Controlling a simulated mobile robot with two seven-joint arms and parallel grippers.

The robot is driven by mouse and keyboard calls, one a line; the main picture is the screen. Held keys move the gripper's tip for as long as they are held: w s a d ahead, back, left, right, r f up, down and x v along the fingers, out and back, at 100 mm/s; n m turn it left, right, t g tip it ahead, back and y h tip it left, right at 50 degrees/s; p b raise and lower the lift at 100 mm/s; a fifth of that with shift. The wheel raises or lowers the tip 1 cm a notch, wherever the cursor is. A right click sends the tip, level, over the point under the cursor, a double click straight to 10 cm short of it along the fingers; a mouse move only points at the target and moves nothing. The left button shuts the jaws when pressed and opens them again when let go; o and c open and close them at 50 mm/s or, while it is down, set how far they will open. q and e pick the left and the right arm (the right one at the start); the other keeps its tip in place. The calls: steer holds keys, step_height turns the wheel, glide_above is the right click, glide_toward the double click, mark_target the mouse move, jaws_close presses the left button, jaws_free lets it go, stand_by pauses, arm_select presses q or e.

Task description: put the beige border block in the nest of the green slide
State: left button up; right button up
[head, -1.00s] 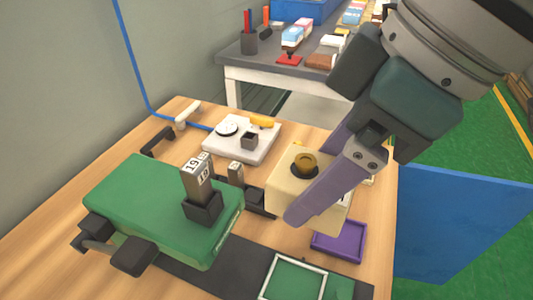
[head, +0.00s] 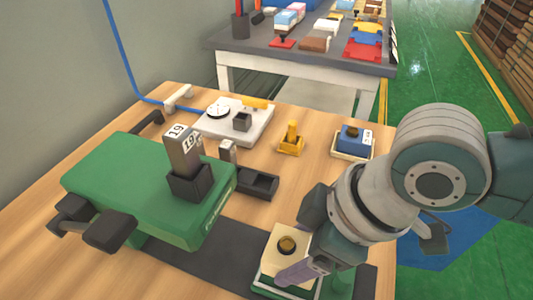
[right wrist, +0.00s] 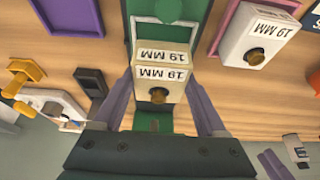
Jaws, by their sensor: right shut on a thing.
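The beige border block (head: 270,249) has a brass knob on top and white "19 MM" labels, seen in the right wrist view (right wrist: 160,85). My right gripper (head: 303,268) is shut on it, with purple fingers at its two sides. The block stands upright over the white-edged nest (head: 258,284) of the green slide (head: 345,283). In the right wrist view, part of the green slide (right wrist: 165,10) shows behind the block. I cannot tell whether the block rests in the nest or is just above it. My left gripper is not in view.
A gauge plate (head: 235,122), a yellow piece (head: 291,140) and a blue block (head: 353,138) in a beige tray sit farther back. A second "19 MM" block (right wrist: 255,38) shows in the right wrist view.

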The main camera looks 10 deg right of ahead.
steer(key=shift+f, duration=1.2)
steer(key=shift+f, duration=0.15)
steer(key=o, duration=1.4)
steer(key=shift+c, duration=0.2)
